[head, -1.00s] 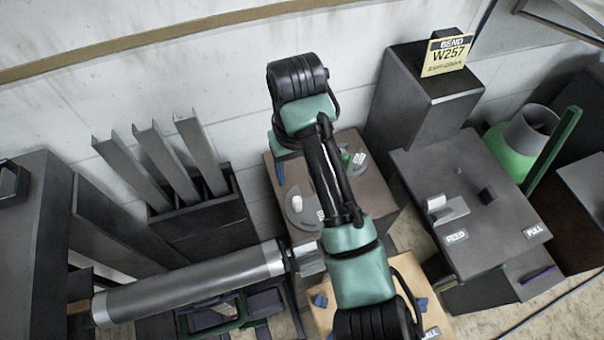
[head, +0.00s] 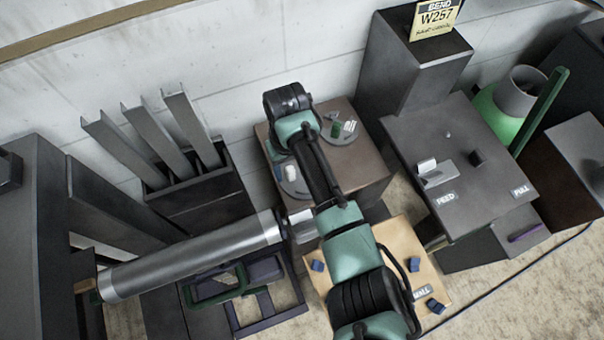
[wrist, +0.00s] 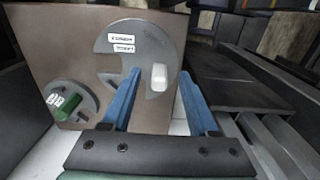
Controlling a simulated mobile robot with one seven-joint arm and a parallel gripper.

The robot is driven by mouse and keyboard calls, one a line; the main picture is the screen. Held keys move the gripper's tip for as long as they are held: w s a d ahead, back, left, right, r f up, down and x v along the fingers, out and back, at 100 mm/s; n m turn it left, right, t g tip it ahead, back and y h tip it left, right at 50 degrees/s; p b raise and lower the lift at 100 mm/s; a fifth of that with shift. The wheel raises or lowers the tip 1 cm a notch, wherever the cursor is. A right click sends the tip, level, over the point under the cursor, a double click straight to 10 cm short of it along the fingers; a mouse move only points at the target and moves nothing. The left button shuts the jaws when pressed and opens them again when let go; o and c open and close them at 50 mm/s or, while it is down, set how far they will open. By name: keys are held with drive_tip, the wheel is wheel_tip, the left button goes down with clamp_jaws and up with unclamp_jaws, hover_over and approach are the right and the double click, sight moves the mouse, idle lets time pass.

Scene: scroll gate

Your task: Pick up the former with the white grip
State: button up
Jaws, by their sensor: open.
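The former with the white grip is a grey disc (wrist: 150,45) with a cut-out and two white labels, lying on a brown-topped stand. Its white grip (wrist: 159,77) stands up from the disc. In the head view this disc (head: 297,190) is partly hidden by my arm. A smaller grey former with a green grip (wrist: 66,106) lies on the same stand; its green grip also shows in the head view (head: 336,130). My gripper (wrist: 158,86) is open, with one blue finger on each side of the white grip in the wrist view. I cannot tell whether they touch it.
The brown stand (head: 365,180) is against the wall. A dark machine with a FEED label (head: 446,199) stands to its right. A long grey roller (head: 190,258) and a bin of metal channels (head: 200,195) are to its left. A wooden board (head: 385,235) with blue blocks lies in front.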

drive_tip(key=shift+f, duration=0.75)
clamp_jaws()
idle(0.8)
drive_tip(key=shift+w+r, duration=0.1)
drive_tip(key=shift+r, duration=0.05)
